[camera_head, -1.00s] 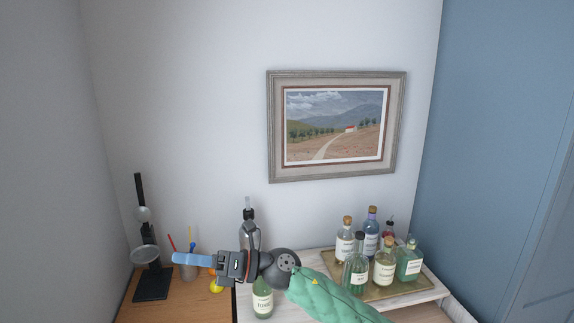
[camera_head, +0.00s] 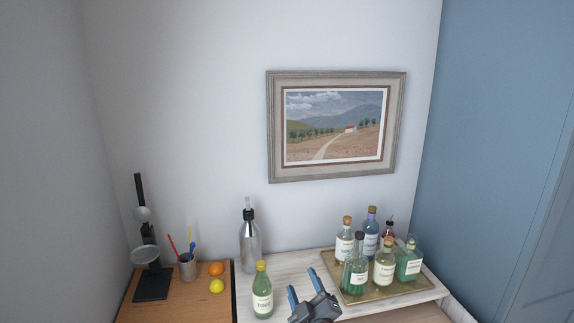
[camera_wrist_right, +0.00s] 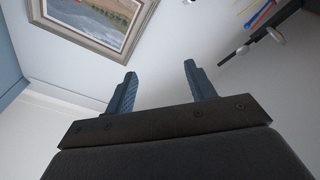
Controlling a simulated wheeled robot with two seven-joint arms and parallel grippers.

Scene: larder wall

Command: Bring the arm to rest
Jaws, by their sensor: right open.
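My right gripper (camera_head: 304,285) is at the bottom centre of the head view, in front of the white shelf top (camera_head: 285,268). Its two blue fingers point up and are spread apart, with nothing between them. In the right wrist view the open fingers (camera_wrist_right: 158,88) also show, with only wall behind them. The green tonic bottle (camera_head: 262,295) stands upright to the left of the gripper, apart from it. My left gripper is not in view.
A brass tray (camera_head: 415,283) with several bottles stands right of the gripper. A soda siphon (camera_head: 250,245) is behind the tonic bottle. An orange (camera_head: 216,268), a lemon (camera_head: 216,286), a cup (camera_head: 187,269) and a black press (camera_head: 153,283) are left. A framed picture (camera_head: 270,130) hangs above.

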